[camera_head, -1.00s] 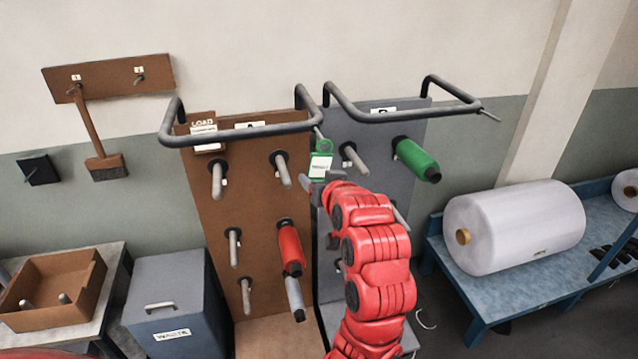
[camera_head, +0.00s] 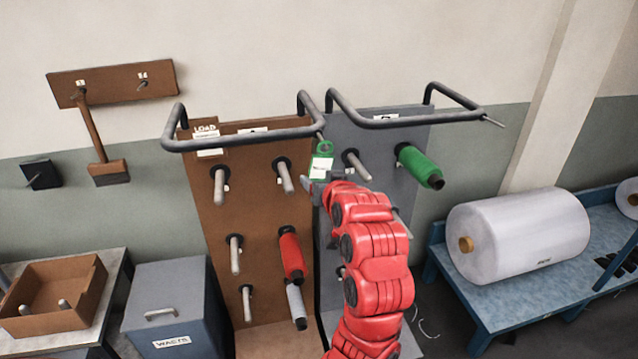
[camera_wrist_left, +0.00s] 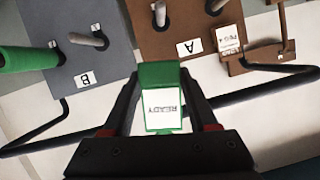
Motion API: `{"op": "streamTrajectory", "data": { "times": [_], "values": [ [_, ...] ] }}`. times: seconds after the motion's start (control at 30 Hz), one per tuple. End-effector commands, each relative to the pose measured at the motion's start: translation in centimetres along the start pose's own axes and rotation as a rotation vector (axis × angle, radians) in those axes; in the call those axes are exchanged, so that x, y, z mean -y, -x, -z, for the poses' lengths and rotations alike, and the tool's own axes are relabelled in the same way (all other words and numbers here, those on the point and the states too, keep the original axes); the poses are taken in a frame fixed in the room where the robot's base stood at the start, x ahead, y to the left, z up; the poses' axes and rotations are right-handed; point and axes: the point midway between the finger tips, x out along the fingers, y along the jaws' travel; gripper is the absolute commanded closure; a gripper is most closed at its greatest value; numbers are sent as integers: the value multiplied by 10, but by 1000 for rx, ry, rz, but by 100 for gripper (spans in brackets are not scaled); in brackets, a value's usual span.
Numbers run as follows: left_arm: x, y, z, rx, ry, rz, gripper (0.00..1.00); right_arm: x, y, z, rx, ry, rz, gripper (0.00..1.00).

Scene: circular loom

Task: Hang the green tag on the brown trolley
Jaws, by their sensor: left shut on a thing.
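The green tag (camera_head: 321,166) has a ring at its top and a white label; the label reads READY in the left wrist view (camera_wrist_left: 163,108). My left gripper (camera_head: 330,181) is shut on the tag's lower part and holds it upright. The tag is at the right edge of the brown trolley (camera_head: 255,215), marked A, just below the right end of its grey handle. A short thin peg (camera_head: 319,136) sticks out there, close to the tag's ring. I cannot tell whether the ring is around the peg. My right gripper is not in view.
The grey trolley (camera_head: 390,180), marked B, stands close on the right with a green spool (camera_head: 418,165). The brown trolley bears several pegs and a red spool (camera_head: 290,257). A LOAD card (camera_head: 207,140) hangs at its top left. A waste bin (camera_head: 170,300) stands left.

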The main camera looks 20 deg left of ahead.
Motion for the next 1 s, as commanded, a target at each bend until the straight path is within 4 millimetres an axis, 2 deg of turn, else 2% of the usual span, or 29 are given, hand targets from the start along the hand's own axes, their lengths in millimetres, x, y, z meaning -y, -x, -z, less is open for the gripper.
{"op": "streamTrajectory", "data": {
  "times": [0.73, 0.77, 0.93, 1.0],
  "values": [
    [-1, -3, -4, 2, 0, 1, 100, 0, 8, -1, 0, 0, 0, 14],
    [-1, -3, -4, 3, 0, 1, 39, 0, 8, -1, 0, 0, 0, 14],
    [-1, -3, -4, 1, 0, 1, 9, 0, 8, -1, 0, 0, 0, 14],
    [0, -3, -4, 1, 0, 1, 6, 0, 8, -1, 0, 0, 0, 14]
  ]
}}
